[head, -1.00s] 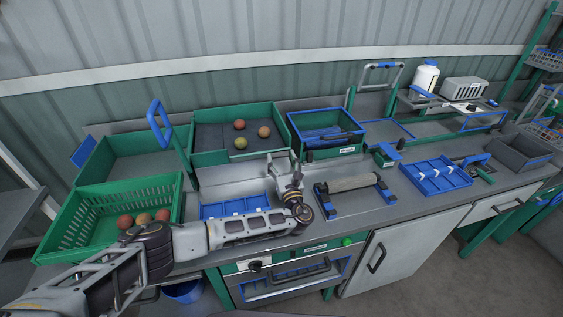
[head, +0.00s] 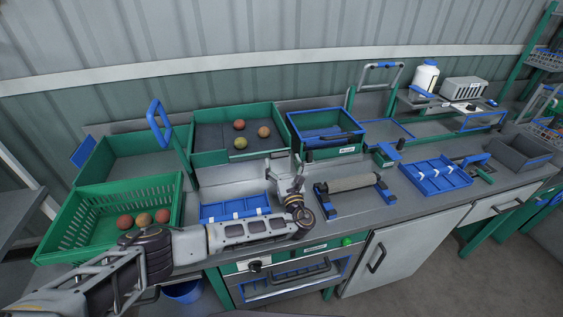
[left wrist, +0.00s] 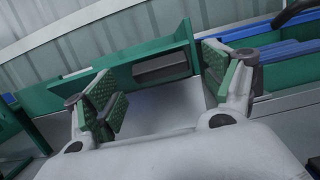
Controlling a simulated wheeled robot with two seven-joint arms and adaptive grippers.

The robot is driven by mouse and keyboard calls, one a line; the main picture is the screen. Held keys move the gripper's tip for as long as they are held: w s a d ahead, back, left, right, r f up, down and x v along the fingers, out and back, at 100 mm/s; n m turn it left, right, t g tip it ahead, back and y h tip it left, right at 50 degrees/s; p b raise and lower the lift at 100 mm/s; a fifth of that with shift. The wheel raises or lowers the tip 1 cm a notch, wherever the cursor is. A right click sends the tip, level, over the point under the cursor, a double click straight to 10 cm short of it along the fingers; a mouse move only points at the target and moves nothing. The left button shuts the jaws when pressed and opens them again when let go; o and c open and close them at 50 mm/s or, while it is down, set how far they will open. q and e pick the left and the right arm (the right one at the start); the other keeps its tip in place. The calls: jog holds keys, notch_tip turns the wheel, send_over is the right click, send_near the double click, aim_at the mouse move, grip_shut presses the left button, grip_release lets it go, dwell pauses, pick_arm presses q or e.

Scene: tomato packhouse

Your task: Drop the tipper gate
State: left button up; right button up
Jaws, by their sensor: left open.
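A green tipper tray (head: 283,125) with a dark grey bed stands at the back left of the bench with three tomatoes on its bed. I cannot tell for certain which part is its gate; a low green front board (left wrist: 130,76) with a grey plate (left wrist: 160,68) shows ahead in the left wrist view. My left gripper (head: 297,163) is at the tray's front right corner. In the left wrist view its two green-padded fingers (left wrist: 170,88) are spread, with nothing between them. My right gripper is not in view.
A blue-rimmed green box (head: 345,152) stands close to the right of my left gripper. A blue-handled lever (head: 156,112) rises left of the tray. A roller (head: 350,183), a blue divided tray (head: 437,184) and a green crate (head: 70,210) with tomatoes occupy the bench.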

pick_arm(q)
jog(key=r+v, duration=0.3)
jog(key=v, duration=1)
jog(key=shift+s+f, duration=0.25)
jog(key=shift+s, duration=0.2)
jog(key=shift+d, duration=0.2)
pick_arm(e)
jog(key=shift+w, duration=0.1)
